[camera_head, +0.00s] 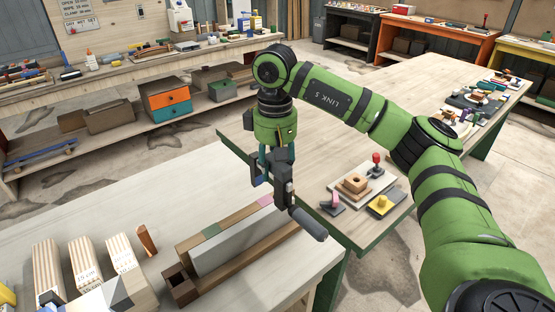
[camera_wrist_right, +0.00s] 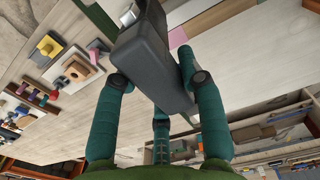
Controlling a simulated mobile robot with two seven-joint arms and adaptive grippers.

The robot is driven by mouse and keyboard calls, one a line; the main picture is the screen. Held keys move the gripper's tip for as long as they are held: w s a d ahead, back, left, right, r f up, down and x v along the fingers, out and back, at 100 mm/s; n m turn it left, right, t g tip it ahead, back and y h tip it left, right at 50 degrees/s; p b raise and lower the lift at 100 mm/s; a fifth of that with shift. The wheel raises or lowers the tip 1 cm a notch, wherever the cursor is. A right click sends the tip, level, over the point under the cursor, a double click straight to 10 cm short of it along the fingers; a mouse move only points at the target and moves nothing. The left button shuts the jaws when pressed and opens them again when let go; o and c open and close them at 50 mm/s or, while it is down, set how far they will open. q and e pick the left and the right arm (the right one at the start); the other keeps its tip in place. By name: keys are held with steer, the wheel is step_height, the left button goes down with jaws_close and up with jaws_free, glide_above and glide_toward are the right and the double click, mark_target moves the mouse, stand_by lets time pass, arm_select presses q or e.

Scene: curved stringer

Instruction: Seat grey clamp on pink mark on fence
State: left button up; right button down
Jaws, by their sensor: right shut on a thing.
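The grey clamp (camera_head: 308,223) is held in my right gripper (camera_head: 270,172) at the right end of the wooden fence (camera_head: 190,243). Its dark grey body (camera_wrist_right: 145,58) fills the space between the teal fingers of the right gripper (camera_wrist_right: 158,85) in the wrist view. The pink mark (camera_head: 265,200) is on the fence top, just left of and below the clamp; it also shows in the wrist view (camera_wrist_right: 178,38), beside the clamp. I cannot tell whether the clamp touches the fence. My left gripper is not in view.
A green mark (camera_head: 211,231) is farther left on the fence. A pale board (camera_head: 240,238) lies along it. Striped wood blocks (camera_head: 84,262) stand at the table's left. A second table (camera_head: 400,105) holds a tray with a wooden block (camera_head: 354,184) and small parts.

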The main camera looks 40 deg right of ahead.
steer(key=shift+d+r, duration=0.1)
steer(key=shift+d, duration=0.15)
steer(key=shift+s+a+r, duration=0.15)
steer(key=shift+a, duration=0.25)
steer(key=shift+d+f+b, duration=0.2)
steer(key=shift+f+b, duration=0.2)
steer(key=shift+f, duration=0.25)
steer(key=shift+f+b, duration=0.4)
steer(key=shift+f, duration=0.1)
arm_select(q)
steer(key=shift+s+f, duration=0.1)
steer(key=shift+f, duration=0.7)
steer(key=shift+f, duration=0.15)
arm_select(e)
steer(key=shift+f, duration=0.15)
